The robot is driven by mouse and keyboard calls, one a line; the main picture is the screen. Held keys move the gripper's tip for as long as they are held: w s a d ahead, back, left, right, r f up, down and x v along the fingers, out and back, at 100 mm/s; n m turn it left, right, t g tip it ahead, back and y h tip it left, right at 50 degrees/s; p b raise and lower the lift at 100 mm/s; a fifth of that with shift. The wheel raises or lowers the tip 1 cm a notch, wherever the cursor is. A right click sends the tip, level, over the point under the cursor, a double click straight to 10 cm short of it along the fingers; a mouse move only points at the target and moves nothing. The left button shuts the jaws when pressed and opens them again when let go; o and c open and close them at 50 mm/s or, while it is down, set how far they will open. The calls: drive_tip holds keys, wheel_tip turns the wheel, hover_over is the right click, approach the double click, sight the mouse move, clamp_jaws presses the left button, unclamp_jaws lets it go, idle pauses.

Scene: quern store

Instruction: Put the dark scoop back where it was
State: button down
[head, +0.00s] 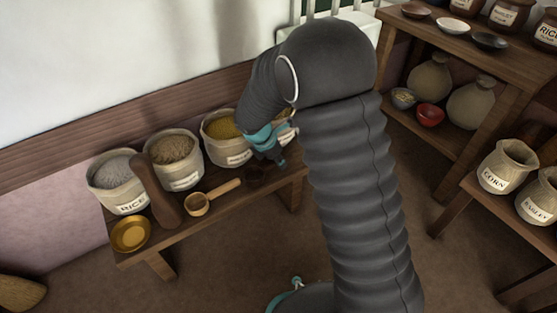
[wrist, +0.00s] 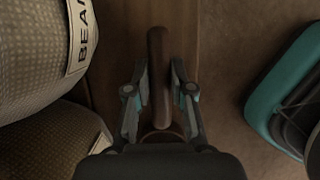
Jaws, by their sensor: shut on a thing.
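The dark scoop shows in the wrist view as a brown handle (wrist: 158,60) running up between my fingers, with part of a round bowl at the bottom edge. My gripper (wrist: 160,82) has one finger on each side of this handle and is shut on it. In the head view my gripper (head: 276,155) is low over the right part of the wooden bench (head: 232,207). The dark scoop (head: 258,173) is just below it, small and partly hidden. I cannot tell whether the scoop touches the bench.
On the bench stand a rice sack (head: 117,185), two more filled sacks (head: 176,160) (head: 226,142), a light wooden scoop (head: 197,204), a gold bowl (head: 130,234) and a long brown object (head: 160,192). Shelves (head: 455,140) with jars and bowls stand at right.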

sight(267, 167)
drive_tip(key=c, duration=1)
unclamp_jaws()
drive_tip(key=p+v, duration=0.2)
drive_tip(key=v, duration=1)
drive_tip(key=shift+r+p, duration=0.15)
drive_tip(key=shift+p, duration=0.15)
drive_tip(key=s+d+r+m+y, duration=0.2)
drive_tip(key=s+d+r+m, duration=0.95)
drive_tip(key=d+r, duration=0.2)
drive_tip(key=shift+s+d+r+m+t+y, duration=0.4)
drive_tip(key=shift+s+d+m, duration=0.7)
drive_tip(key=shift+s+m, duration=1.2)
drive_tip(key=shift+s+d+r+m+t+y, duration=0.15)
drive_tip(key=shift+s+d+r+m+t, duration=0.4)
drive_tip(key=shift+s+d+m, duration=1.2)
drive_tip(key=shift+s+d+r+m+t+y, duration=0.25)
drive_tip(key=shift+s+d+m+t, duration=0.35)
drive_tip(key=shift+s+m, duration=2.25)
